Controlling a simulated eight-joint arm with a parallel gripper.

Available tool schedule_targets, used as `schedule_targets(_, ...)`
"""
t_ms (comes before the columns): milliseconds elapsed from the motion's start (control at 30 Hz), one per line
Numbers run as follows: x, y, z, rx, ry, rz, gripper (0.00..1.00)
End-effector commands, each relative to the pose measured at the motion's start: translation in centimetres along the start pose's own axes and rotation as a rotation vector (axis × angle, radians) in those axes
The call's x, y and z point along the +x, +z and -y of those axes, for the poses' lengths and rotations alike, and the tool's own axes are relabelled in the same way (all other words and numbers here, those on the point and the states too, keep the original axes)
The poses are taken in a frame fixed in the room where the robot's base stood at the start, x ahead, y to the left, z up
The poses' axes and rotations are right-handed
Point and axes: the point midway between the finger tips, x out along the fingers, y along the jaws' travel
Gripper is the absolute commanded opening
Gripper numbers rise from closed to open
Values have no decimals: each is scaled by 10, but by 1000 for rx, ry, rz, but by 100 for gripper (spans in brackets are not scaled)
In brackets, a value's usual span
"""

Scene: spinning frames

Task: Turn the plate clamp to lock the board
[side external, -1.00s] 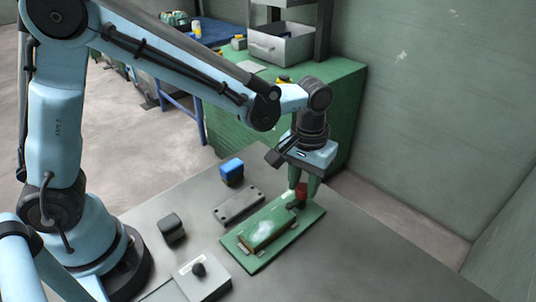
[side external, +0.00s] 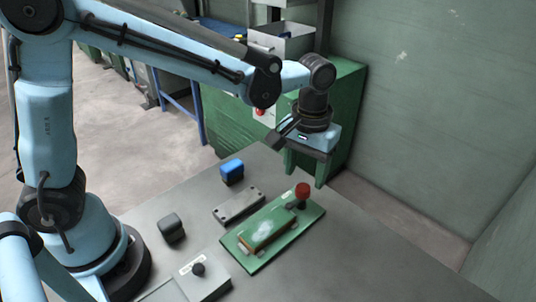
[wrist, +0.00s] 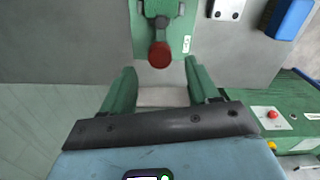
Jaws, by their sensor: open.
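The plate clamp has a red knob (side external: 302,190) on a dark base at the far right end of a green plate (side external: 242,253). A board with a brown edge (side external: 262,243) lies on the plate; a whitish patch shows on its top. My gripper (side external: 304,181) is open and empty, behind and above the knob. In the wrist view the red knob (wrist: 160,54) is just ahead of the gap between my two green fingers (wrist: 159,70), apart from them. The green plate (wrist: 145,38) runs upward from there. I cannot tell whether the clamp bears on the board.
A grey bar with holes (side external: 238,205), a blue block (side external: 232,171) and a dark block (side external: 171,228) stand left of the plate. A grey box with a black knob (side external: 203,285) is in front. The table's right side is clear. A green cabinet (side external: 342,120) stands behind.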

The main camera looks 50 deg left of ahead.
Motion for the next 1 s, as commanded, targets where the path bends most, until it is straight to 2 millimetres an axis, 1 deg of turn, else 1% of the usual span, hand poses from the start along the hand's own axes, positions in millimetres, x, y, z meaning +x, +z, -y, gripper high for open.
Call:
schedule_targets(33,-10,0,0,0,0,0,60)
schedule_targets(100,-23,0,0,0,0,0,60)
schedule_targets(300,-56,0,0,0,0,0,60)
schedule_targets(500,-78,0,0,0,0,0,60)
schedule_targets(700,-85,0,0,0,0,0,60)
schedule_targets(1000,-85,0,1,0,1,-2,60)
